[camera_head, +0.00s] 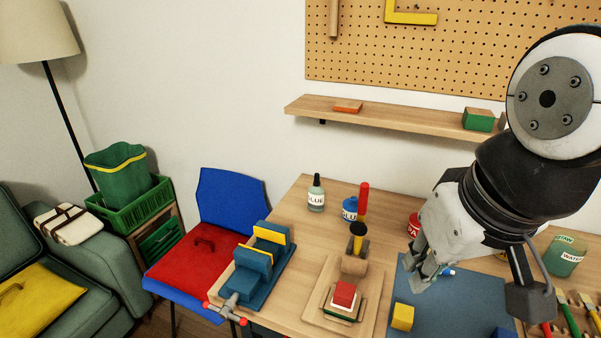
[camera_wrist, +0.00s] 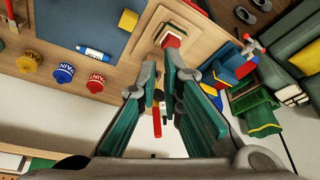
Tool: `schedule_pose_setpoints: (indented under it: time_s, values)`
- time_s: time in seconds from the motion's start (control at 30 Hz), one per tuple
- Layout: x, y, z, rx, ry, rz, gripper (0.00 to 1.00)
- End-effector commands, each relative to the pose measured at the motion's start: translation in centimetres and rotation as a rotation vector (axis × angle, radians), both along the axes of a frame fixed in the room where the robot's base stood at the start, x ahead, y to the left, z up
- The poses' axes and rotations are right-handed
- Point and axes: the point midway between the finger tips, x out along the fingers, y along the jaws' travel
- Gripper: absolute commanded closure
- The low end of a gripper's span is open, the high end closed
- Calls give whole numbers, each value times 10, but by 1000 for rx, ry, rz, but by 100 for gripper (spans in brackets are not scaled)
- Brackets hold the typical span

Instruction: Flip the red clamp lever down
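The red clamp lever (camera_head: 363,199) stands upright at the back of the table in the head view. Below it is a black and yellow part (camera_head: 357,236) above a wooden block (camera_head: 354,267). In the wrist view the red lever (camera_wrist: 157,124) shows in the gap between my finger links. My gripper (camera_head: 418,272) is to the right of the lever, apart from it, above the blue mat. Its fingers are spread and empty in the wrist view (camera_wrist: 162,72). In front of the lever, a stack topped by a red block (camera_head: 344,294) sits on a wooden board (camera_head: 316,311).
A blue vise (camera_head: 240,287) with a red-tipped handle is at the left. Glue bottle (camera_head: 316,195), blue jar (camera_head: 350,209) and red paint jar (camera_head: 414,224) stand behind. A yellow cube (camera_head: 402,317) lies on the blue mat (camera_head: 455,307). A wall shelf (camera_head: 400,117) hangs above.

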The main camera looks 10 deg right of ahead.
Motion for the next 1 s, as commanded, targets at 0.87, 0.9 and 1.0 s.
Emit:
schedule_pose_setpoints:
  time_s: [0.87,0.9,1.0]
  values:
    - [199,-33,100,99,280,-350,100]
    - [208,-35,99,102,293,-367,100]
    - [231,-41,96,108,326,-408,100]
